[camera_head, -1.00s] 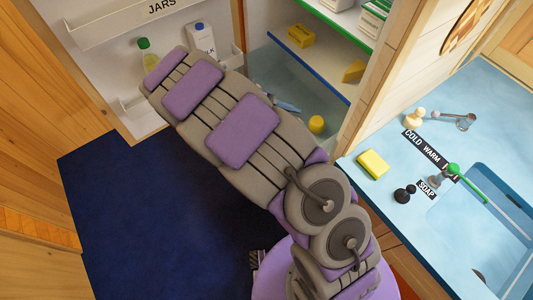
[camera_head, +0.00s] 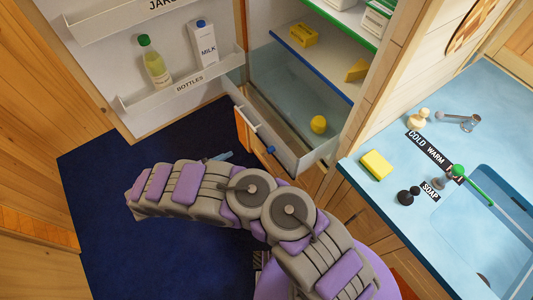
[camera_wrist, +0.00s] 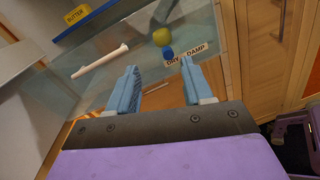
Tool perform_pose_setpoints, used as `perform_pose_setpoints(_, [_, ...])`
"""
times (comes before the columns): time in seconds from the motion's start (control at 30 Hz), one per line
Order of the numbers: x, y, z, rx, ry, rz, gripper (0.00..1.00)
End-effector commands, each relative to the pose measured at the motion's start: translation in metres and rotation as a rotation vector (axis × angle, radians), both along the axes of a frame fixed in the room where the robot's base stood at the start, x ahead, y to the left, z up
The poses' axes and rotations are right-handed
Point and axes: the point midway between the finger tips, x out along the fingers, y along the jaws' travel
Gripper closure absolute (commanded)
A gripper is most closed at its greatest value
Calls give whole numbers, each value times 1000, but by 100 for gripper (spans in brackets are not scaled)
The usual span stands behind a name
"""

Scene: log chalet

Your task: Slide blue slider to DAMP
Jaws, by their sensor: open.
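The blue slider (camera_wrist: 168,53) is a small knob on the drawer front in the wrist view. It sits at the DRY end of the white DRY–DAMP label (camera_wrist: 187,55); DAMP is to the right. The slider also shows as a small blue spot in the head view (camera_head: 271,149). My gripper (camera_wrist: 158,68) is open and empty, its two blue fingers pointing at the drawer front. The slider lies beyond the fingertips, between their directions, with no contact visible. In the head view only a blue fingertip shows past my arm.
The clear drawer (camera_head: 294,150) has a white handle (camera_wrist: 100,61) left of the slider and a yellow fruit (camera_head: 318,124) inside. The fridge door (camera_head: 130,60) stands open at left, with bottles and milk. The counter (camera_head: 385,195) with sink is at right. Dark blue floor lies below.

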Motion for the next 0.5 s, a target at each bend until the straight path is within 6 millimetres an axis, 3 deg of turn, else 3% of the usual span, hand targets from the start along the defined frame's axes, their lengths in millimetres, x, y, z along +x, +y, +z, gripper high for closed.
perform_pose_setpoints(0.03, [-9, 8, -14, -11, 16, 26, 49])
perform_pose_setpoints(0.2, [-27, 26, -38, -24, 40, 88, 49])
perform_pose_setpoints(0.5, [-30, 26, -47, -32, 48, 111, 49])
